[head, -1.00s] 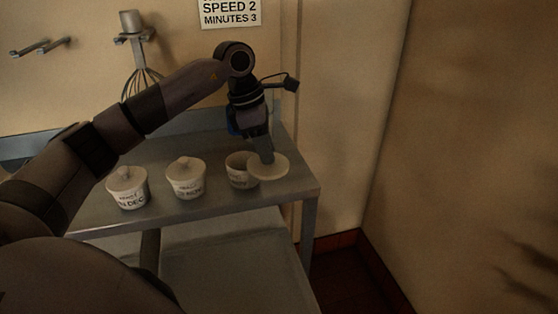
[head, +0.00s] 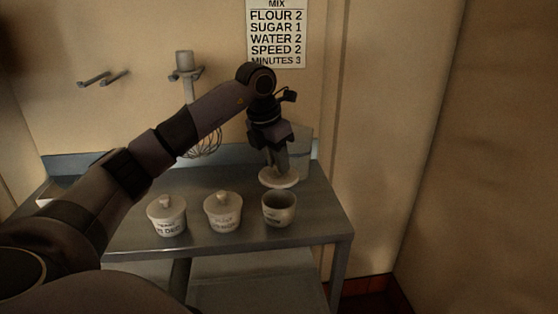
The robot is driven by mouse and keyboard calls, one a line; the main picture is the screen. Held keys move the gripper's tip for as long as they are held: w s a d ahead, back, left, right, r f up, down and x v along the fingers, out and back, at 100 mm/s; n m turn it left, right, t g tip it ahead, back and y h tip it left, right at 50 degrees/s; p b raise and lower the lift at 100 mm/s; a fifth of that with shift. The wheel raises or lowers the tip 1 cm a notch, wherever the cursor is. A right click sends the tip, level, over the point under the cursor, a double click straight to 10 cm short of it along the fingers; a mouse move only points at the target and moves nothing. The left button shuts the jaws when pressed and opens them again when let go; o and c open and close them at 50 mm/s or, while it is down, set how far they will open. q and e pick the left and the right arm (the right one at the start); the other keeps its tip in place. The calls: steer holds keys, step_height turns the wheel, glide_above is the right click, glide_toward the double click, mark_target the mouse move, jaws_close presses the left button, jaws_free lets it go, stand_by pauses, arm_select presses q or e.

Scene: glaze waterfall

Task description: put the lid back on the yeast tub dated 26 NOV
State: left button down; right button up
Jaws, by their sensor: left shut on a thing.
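My left gripper (head: 279,165) points down and is shut on a pale round lid (head: 270,182). The lid is just behind the open tub (head: 279,213), apart from its rim; I cannot tell whether it touches the table. The open tub is a small pale pot without a lid, at the right of a row; its label is too small to read. The middle tub (head: 222,214) wears its lid and its label is hard to read. The left tub (head: 167,220) wears its lid and its label ends in DEC. My right gripper is out of view.
The tubs stand on a grey metal table (head: 318,218) with a lower shelf. A pale container (head: 302,143) stands behind my gripper. A whisk (head: 205,146) hangs by the wall, and a recipe sign (head: 277,35) is above. The table's right end is clear.

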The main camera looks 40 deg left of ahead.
mark_target(276, 175)
arm_select(q)
step_height(276, 175, down, 4)
steer(key=b, duration=0.3)
steer(key=shift+r, duration=0.15)
steer(key=shift+f+b, duration=0.55)
steer(key=shift+f, duration=0.4)
steer(key=shift+r+p, duration=0.1)
steer(key=shift+p, duration=0.4)
steer(key=shift+f, duration=0.2)
stand_by(1.1)
steer(key=shift+p, duration=0.35)
stand_by(0.4)
steer(key=shift+c, duration=1.8)
jaws_free()
